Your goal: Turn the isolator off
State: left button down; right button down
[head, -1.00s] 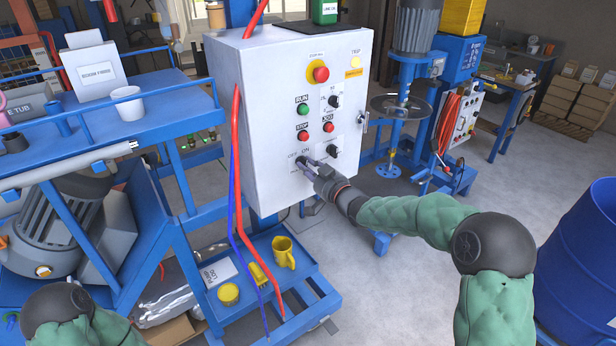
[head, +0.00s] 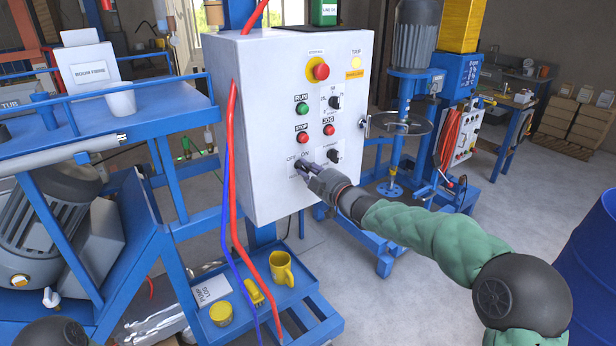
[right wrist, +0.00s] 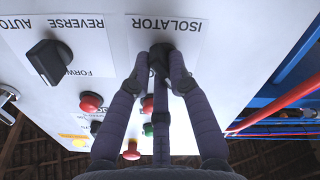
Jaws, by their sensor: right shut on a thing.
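The white control cabinet (head: 270,110) faces me in the head view. The isolator knob (head: 299,163) is a dark rotary switch low on its front, with OFF and ON marked above it. My right gripper (head: 307,168) reaches it from the lower right. In the right wrist view, its fingers are closed around the black isolator knob (right wrist: 159,52), below the upside-down ISOLATOR label (right wrist: 169,25). The fingers hide much of the knob, so I cannot tell which way it points. My left gripper is out of view.
Beside the isolator is the black forward/reverse selector (right wrist: 48,62). Above are the stop button (head: 302,138), jog button (head: 328,130) and emergency stop (head: 321,71). Red and blue cables (head: 233,170) hang along the cabinet's left side. A blue tray (head: 305,303) with a yellow mug stands below.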

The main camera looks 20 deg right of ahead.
jog(key=shift+n+b, duration=0.3)
jog(key=shift+n, duration=0.3)
jog(key=c, duration=1.1)
grip_release()
jog(key=shift+c, duration=0.2)
jog(key=shift+s, duration=0.1)
jog(key=v, duration=1.1)
jog(key=shift+s+d, duration=0.15)
jog(key=shift+s, duration=0.25)
